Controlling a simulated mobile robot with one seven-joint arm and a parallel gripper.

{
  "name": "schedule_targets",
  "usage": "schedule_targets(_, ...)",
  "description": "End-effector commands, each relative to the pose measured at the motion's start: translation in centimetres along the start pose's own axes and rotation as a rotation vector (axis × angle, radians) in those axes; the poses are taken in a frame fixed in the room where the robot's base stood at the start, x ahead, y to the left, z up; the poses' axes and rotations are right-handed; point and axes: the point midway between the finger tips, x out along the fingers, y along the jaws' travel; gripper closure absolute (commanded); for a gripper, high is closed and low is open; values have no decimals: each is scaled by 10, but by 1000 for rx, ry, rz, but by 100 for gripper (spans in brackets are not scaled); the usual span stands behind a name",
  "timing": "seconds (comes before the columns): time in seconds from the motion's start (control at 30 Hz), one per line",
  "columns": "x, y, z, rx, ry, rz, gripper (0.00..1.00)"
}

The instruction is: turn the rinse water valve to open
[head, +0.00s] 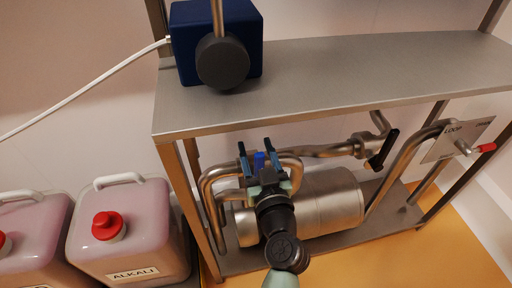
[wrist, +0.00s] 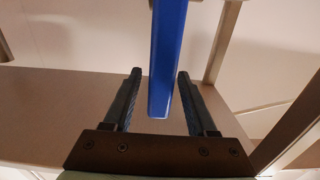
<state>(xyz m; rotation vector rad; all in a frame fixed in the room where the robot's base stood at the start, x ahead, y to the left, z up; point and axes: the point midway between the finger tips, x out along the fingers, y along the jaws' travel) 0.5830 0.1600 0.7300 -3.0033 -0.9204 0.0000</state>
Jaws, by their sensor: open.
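A blue valve handle (head: 259,160) shows between the fingers of my gripper (head: 256,148), in front of the steel pipes under the shelf. No label on it can be read. In the wrist view the blue handle (wrist: 168,50) comes down from the top edge and ends between the two dark fingers of my gripper (wrist: 159,74). The fingers are open, with a gap on each side of the handle. The handle is nearer the right finger, and no contact shows. The valve body behind it is mostly hidden by my gripper.
A steel shelf (head: 340,75) spans above my gripper, with a blue motor box (head: 190,45) on it. A steel tank (head: 335,200) lies behind. A black-handled valve (head: 383,150) and a red-tipped lever (head: 484,148) are to the right. Canisters, one marked ALKALI (head: 130,240), stand left.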

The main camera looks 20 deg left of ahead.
Motion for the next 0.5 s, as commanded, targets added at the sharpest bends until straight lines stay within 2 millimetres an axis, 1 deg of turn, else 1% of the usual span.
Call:
schedule_targets(0.1,4,0,0,0,0,0,43)
schedule_targets(0.33,4,0,0,0,0,0,43)
schedule_targets(0.47,4,0,0,0,0,0,66)
schedule_targets(0.5,3,0,0,0,0,0,73)
